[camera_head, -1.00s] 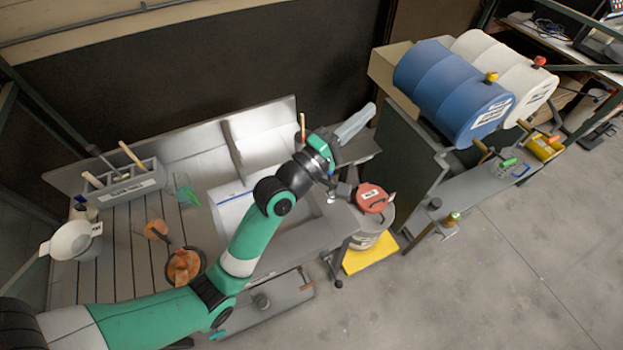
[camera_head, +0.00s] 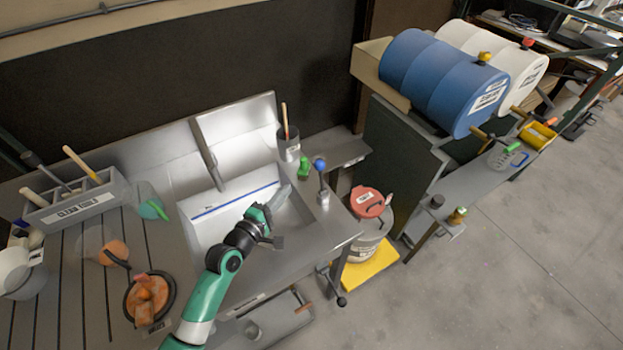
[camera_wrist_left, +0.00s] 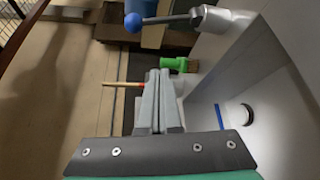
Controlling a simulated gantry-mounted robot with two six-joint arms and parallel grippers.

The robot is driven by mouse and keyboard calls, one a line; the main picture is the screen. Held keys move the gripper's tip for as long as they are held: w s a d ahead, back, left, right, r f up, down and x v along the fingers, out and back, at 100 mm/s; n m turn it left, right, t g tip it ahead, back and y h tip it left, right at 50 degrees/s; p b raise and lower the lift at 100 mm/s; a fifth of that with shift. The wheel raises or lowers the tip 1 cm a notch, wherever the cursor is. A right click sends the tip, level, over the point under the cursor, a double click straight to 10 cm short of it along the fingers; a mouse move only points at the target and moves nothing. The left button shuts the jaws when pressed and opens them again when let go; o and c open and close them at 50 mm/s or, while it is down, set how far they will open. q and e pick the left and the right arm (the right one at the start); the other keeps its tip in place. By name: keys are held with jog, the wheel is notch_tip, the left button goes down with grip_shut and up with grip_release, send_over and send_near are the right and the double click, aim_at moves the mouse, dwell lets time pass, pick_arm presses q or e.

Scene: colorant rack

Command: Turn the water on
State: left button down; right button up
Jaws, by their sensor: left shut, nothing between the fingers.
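A blue ball knob (camera_head: 320,164) on a short metal rod stands up from a grey fitting (camera_head: 323,198) at the right of the sink (camera_head: 225,212). In the left wrist view the blue knob (camera_wrist_left: 133,22) and its rod (camera_wrist_left: 168,19) show at the top. My right gripper does not show.
A grey cup (camera_head: 288,148) with a wooden handle stands behind the green fitting. A red-lidded bucket (camera_head: 368,237) is to the right, beyond the counter edge. Open floor lies at far right.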

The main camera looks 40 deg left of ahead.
aim_at(319, 165)
pick_arm(q)
jog(key=b+x, duration=0.3)
jog(key=x, duration=0.7)
jog(key=shift+w+d+b, duration=0.1)
jog(key=shift+w+b, duration=0.1)
jog(key=shift+b, duration=0.15)
jog(key=d, duration=0.1)
jog(key=d+p, duration=0.1)
jog(key=d+r, duration=0.1)
jog(key=shift+s+d+r+p, duration=0.1)
jog(key=shift+s+d+p, duration=0.2)
jog(key=shift+d+p, duration=0.05)
jog(key=shift+s+d+m+b, duration=0.1)
jog(key=shift+d+m+b, duration=0.1)
jog(key=shift+m+b, duration=0.15)
jog(key=shift+d+t, duration=0.15)
jog(key=shift+t, duration=0.15)
